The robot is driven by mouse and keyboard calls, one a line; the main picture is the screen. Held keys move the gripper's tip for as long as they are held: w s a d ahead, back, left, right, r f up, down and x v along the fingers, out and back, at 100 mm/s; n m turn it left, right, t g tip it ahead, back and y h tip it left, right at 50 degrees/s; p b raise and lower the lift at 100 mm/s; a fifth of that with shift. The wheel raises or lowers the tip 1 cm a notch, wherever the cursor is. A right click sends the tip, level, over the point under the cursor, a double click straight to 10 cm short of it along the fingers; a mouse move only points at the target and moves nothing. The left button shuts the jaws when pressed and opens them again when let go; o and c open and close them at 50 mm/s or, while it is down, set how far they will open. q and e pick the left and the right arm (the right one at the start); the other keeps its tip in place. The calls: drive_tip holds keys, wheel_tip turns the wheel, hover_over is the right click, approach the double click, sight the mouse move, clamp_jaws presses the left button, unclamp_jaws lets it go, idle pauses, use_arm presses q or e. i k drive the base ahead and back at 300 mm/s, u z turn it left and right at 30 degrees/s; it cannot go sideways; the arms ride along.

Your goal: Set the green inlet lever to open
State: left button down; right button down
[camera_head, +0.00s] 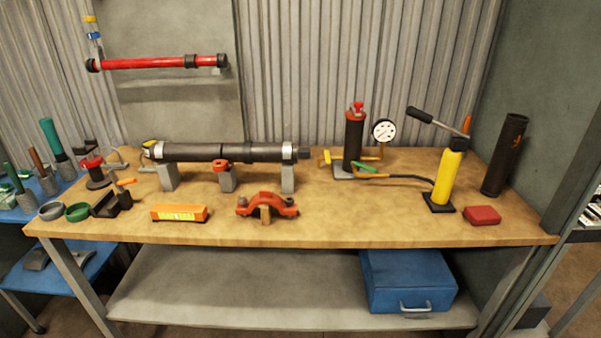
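A green lever (366,168) lies low at the foot of a dark upright cylinder (354,140) with a red top, toward the right of the workbench. It points to the right and slightly down in the picture. A black hose (405,177) runs from beside it to a yellow hand pump (449,175) with a black handle. A round white gauge (384,131) stands right of the cylinder. A yellow-orange part (326,158) sticks out on the cylinder's left. I cannot tell the valve's state from the lever. Neither of my grippers is in view.
A dark horizontal pipe (215,152) rests on grey blocks at the bench's left. An orange level (179,213), a red-orange clamp (267,205) and a red box (482,215) lie near the front edge. The wooden bench top (370,220) is clear in front of the lever.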

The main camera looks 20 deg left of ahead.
sight(356, 164)
drive_tip(key=u, duration=0.7)
drive_tip(key=i, duration=0.5)
drive_tip(key=z, duration=0.05)
